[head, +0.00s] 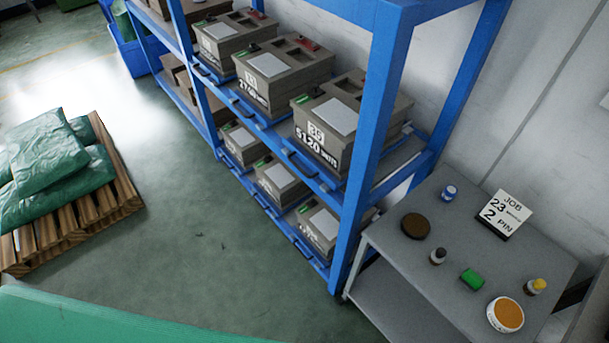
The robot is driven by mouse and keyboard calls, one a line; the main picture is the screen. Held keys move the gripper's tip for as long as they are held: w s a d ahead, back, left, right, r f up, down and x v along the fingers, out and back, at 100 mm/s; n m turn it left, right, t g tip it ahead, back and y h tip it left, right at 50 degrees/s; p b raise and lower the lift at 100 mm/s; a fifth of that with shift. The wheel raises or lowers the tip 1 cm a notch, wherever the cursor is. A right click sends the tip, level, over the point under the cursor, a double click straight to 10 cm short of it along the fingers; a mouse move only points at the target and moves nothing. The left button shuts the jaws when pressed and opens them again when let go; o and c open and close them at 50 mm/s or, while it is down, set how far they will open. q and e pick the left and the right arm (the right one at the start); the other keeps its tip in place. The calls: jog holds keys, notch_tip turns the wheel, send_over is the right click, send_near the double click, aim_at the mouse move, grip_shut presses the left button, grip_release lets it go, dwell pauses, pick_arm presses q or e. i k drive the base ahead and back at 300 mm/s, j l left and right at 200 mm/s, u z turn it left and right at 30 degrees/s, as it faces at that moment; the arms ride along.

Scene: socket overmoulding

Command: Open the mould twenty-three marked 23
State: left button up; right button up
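Several grey-brown mould blocks stand on a blue rack. On the upper shelf, the nearest mould (345,112) has a number plate that looks like 39, with 5120 below it. The middle mould (282,77) and the far mould (228,40) have plates too small to read surely. More moulds (280,183) sit on the lower shelf, their markings partly hidden or unreadable. I cannot make out a mould marked 23. A job card (502,213) on the grey table reads JOB, 23 and 2 PIN. Neither of my grippers is in view.
The blue rack (374,130) has a thick front post beside the grey table (410,270). Small jars, a green block (472,279) and an orange-topped tub (505,314) stand on the table. A pallet (115,190) with green sacks is at left. Floor between is clear.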

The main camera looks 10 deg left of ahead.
aim_at(276, 184)
jog(key=u, duration=0.6)
jog(key=i+j+z, duration=0.1)
jog(key=j, duration=0.25)
jog(key=i+j+z, duration=0.15)
jog(key=i+j, duration=0.2)
jog(key=i+j+z, duration=0.1)
jog(key=j, duration=0.3)
jog(key=i+j+z, duration=0.15)
jog(key=j, duration=0.25)
jog(key=i, duration=0.1)
